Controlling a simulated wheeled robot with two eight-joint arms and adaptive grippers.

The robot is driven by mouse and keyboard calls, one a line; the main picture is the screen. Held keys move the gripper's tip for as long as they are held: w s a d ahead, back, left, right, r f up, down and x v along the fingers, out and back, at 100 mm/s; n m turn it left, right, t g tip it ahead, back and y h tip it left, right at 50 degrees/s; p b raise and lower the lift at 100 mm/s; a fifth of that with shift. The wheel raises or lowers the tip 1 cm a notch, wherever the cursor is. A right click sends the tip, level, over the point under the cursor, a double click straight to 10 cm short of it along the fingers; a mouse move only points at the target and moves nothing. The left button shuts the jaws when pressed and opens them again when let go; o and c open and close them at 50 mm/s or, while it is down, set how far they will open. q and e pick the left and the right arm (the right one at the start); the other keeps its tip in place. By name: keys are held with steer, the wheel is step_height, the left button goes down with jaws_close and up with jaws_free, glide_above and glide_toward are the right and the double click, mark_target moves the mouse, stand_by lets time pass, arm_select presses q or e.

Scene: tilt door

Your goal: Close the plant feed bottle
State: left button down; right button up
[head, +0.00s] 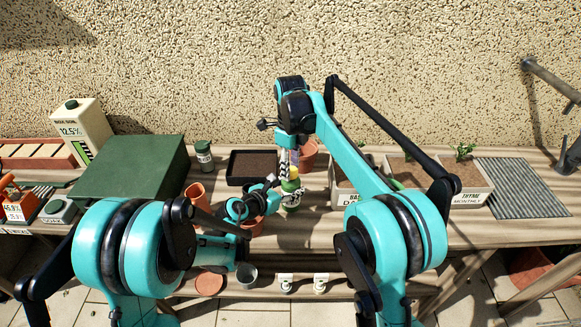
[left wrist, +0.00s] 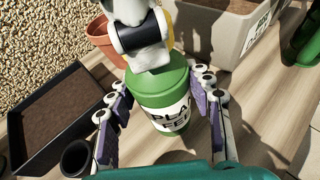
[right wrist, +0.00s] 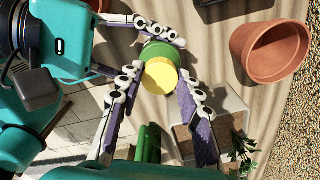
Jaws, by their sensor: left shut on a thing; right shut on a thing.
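The green plant feed bottle (head: 291,196) stands upright on the wooden bench, with a white label in the left wrist view (left wrist: 168,112). My left gripper (left wrist: 163,98) is shut around its body, one finger on each side. The yellow cap (right wrist: 160,76) is over the bottle's top, between the fingertips of my right gripper (right wrist: 157,80), which comes down from above and is shut on it. In the left wrist view the right gripper's finger covers the bottle's neck. I cannot tell whether the cap is seated on the neck.
A terracotta pot (right wrist: 270,50) stands close behind the bottle. A black soil tray (head: 252,166) and a small green jar (head: 204,156) are to the left, with a large green box (head: 132,168) beyond. Planters (head: 405,173) stand to the right.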

steer(key=m, duration=0.5)
steer(key=o, duration=0.8)
steer(key=shift+r, duration=0.1)
steer(key=shift+r, duration=2.15)
steer(key=shift+c, duration=0.3)
